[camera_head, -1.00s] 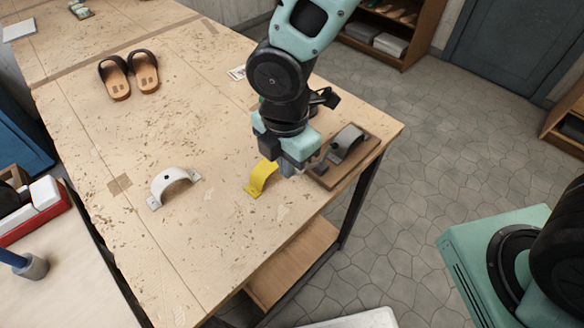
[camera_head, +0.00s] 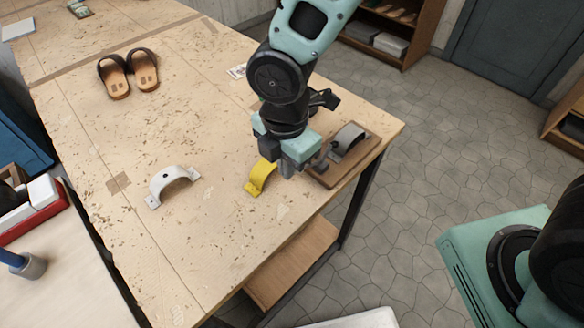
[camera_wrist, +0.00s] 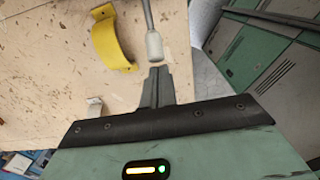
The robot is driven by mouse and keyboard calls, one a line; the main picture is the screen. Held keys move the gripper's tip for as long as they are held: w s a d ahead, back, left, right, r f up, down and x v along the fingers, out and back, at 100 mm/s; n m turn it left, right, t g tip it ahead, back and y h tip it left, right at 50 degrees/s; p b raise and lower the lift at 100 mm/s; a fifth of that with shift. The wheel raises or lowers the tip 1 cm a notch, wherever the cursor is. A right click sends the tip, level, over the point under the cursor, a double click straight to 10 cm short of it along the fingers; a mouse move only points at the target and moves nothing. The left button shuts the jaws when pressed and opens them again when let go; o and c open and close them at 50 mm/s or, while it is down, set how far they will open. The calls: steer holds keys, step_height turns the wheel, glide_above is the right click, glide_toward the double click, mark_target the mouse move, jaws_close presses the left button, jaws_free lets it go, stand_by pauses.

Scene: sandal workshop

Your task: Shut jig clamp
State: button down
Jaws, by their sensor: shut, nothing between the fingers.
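The jig is a brown board (camera_head: 366,150) at the table's right edge, with a grey arched form on it. Its clamp (camera_head: 322,158) is at the board's left end, partly hidden by my gripper. In the wrist view, a grey clamp lever (camera_wrist: 147,15) with a pale rounded knob (camera_wrist: 154,46) reaches down toward my fingertips. My gripper (camera_head: 287,174) is shut and empty, pointing down just left of the jig. In the wrist view my gripper (camera_wrist: 157,84) has its tips right by the knob; I cannot tell whether they touch.
A yellow arched strap (camera_head: 262,178) lies just left of my gripper; a white arched bracket (camera_head: 172,183) lies farther left. A pair of sandals (camera_head: 130,75) is at the back. The middle of the table (camera_head: 190,120) is clear.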

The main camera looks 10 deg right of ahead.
steer(key=shift+f+b, duration=1.25)
steer(key=shift+f, duration=0.6)
steer(key=shift+w+d+r, duration=0.1)
steer(key=shift+w+d+r+p, duration=0.15)
steer(key=shift+w+d+p, duration=0.25)
steer(key=shift+d, duration=0.1)
steer(key=shift+w+d+r+p, duration=0.1)
steer(key=shift+w+d+p, duration=0.2)
steer(key=shift+d, duration=0.2)
steer(key=shift+s, duration=0.1)
